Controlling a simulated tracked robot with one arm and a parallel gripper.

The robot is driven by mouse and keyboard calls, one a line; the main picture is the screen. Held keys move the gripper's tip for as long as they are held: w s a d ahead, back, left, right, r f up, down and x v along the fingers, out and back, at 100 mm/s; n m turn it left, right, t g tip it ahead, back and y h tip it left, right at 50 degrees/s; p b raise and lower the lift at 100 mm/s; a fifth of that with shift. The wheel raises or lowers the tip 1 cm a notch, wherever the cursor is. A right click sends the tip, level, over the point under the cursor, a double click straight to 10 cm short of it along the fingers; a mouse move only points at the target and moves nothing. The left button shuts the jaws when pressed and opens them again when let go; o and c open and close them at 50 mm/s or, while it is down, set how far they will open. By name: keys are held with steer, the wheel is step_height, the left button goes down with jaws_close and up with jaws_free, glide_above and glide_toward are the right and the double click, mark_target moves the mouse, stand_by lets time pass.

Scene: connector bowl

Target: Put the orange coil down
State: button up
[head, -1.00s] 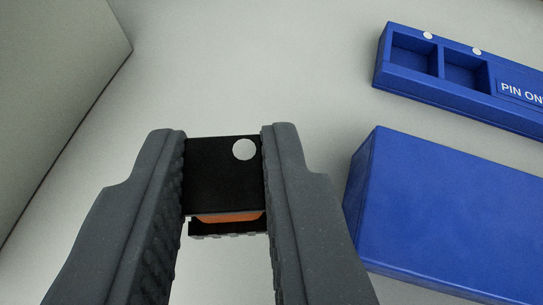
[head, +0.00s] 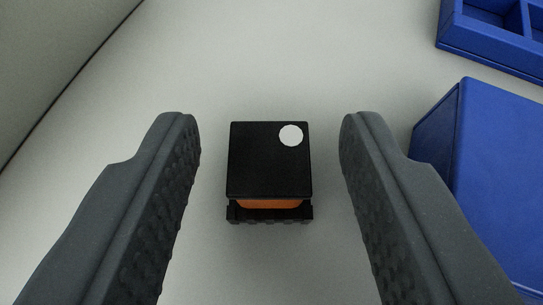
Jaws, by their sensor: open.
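The orange coil (head: 270,203) shows as a thin orange band between a black top plate with a white dot (head: 268,160) and a black ribbed lower flange. It appears to rest on the pale surface, standing between my fingers. My gripper (head: 269,140) is open, with a clear gap on each side of the coil. Neither finger touches it. Most of the coil's orange winding is hidden under the black top.
A blue box (head: 490,170) stands close to the right of my right finger. A blue tray with compartments (head: 490,45) is at the upper right. A grey-green wall or panel (head: 50,50) edges the left. The pale surface (head: 290,60) beyond the coil is clear.

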steer(key=shift+r, duration=0.15)
steer(key=shift+v, duration=5.95)
